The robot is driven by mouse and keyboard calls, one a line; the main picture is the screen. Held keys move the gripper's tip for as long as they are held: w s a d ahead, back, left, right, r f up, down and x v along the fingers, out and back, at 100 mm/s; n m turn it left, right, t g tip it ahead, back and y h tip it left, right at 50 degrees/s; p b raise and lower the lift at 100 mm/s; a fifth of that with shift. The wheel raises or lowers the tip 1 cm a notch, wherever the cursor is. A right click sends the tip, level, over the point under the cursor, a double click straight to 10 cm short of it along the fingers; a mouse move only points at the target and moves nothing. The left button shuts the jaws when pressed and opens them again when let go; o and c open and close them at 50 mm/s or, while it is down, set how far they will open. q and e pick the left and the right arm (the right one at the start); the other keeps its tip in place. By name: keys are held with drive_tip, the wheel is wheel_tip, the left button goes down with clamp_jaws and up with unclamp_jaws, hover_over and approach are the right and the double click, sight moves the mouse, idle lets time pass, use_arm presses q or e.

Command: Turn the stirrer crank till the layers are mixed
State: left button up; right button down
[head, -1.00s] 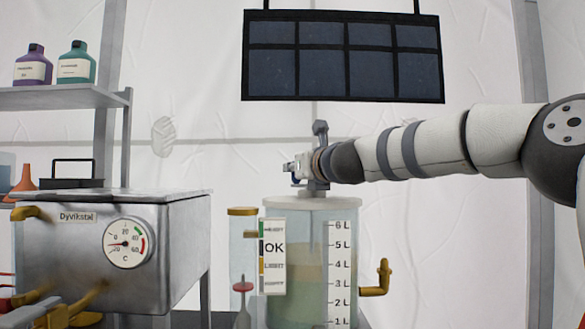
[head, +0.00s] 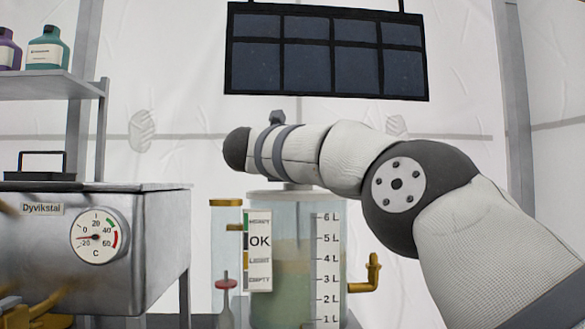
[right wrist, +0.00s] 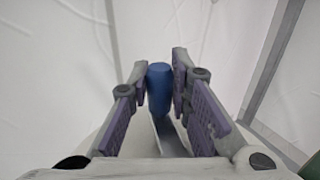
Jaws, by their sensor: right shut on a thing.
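The clear stirrer tank (head: 266,305) stands upright at the lower middle of the head view. In it a sandy band (head: 290,252) lies above a greenish layer (head: 290,292), with a blurred border. The grey tip of the crank (head: 278,117) shows just above my right arm; the rest is mostly hidden behind the arm. In the right wrist view my right gripper (right wrist: 160,76) is shut on a blue crank handle (right wrist: 160,92), one purple pad on each side. In the head view this gripper is hidden. My left gripper is out of view.
A metal box with a dial (head: 96,237) stands at the left, below a shelf (head: 50,86) with bottles. A card reading OK (head: 258,250) and a litre scale (head: 326,270) are on the tank. A brass tap (head: 372,275) sticks out at its right.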

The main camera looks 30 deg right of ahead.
drive_tip(key=shift+s+d+m+g+h+b, duration=0.15)
drive_tip(key=shift+d+m+g+h+b, duration=0.15)
drive_tip(key=shift+m+g+h, duration=0.4)
drive_tip(key=shift+s+r, duration=0.1)
drive_tip(key=shift+r, duration=0.05)
drive_tip(key=c, duration=1.5)
unclamp_jaws()
drive_tip(key=shift+o, duration=0.2)
drive_tip(key=v, duration=1.2)
drive_tip(key=shift+r, duration=0.15)
